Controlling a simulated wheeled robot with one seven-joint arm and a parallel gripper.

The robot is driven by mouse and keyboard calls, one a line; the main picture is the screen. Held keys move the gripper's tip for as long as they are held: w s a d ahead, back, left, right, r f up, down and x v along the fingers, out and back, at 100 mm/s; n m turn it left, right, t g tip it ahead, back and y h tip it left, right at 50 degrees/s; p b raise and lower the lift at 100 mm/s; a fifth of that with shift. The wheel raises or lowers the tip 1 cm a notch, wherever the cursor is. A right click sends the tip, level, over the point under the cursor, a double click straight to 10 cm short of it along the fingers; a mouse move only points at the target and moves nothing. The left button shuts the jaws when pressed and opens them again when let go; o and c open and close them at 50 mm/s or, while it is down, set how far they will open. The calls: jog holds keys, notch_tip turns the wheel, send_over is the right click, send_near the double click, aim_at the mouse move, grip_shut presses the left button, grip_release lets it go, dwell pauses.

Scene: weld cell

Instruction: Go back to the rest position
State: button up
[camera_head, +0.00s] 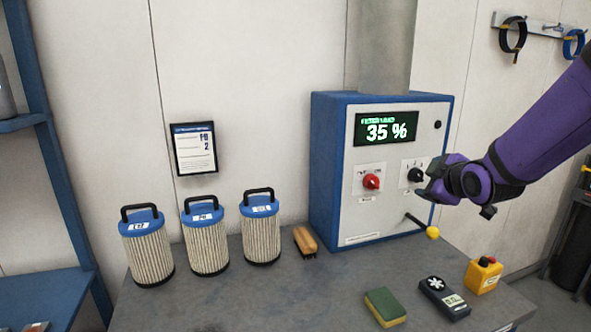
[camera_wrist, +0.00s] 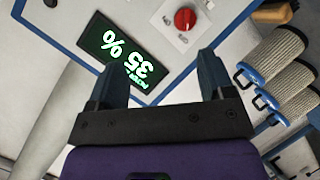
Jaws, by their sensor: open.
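My gripper (camera_head: 430,187) is at the end of my purple arm, in front of the right part of the control box (camera_head: 335,190) in the head view. In the wrist view my gripper (camera_wrist: 160,82) shows two dark fingers spread apart with nothing between them. Beyond the fingers are the display (camera_wrist: 120,58), upside down, and the red knob (camera_wrist: 185,18). In the head view the display (camera_head: 387,129) reads 35 %. The red knob (camera_head: 371,181) is on the box front, and a black knob (camera_head: 415,174) sits just left of my gripper.
Three blue-capped filters (camera_head: 207,240) stand on the grey bench (camera_head: 290,295) at left. A brush (camera_head: 305,240) lies beside the box. A yellow-tipped lever (camera_head: 432,232) sticks out below my gripper. A sponge (camera_head: 385,306), a handheld meter (camera_head: 444,298) and a yellow container (camera_head: 483,274) are at front right.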

jog(key=s+r+m+g, duration=0.2)
jog(key=s+m, duration=0.2)
jog(key=s, duration=0.6)
jog(key=s+r+m+g, duration=0.1)
jog(key=s+m+g, duration=0.2)
jog(key=s, duration=0.7)
jog(key=s+r+m+g+h, duration=0.1)
jog(key=s+m, duration=0.4)
jog(key=s, duration=0.6)
jog(key=shift+a+r+g, duration=0.45)
jog(key=shift+r+g, duration=0.35)
jog(key=shift+g, duration=0.3)
jog(key=shift+s, duration=0.1)
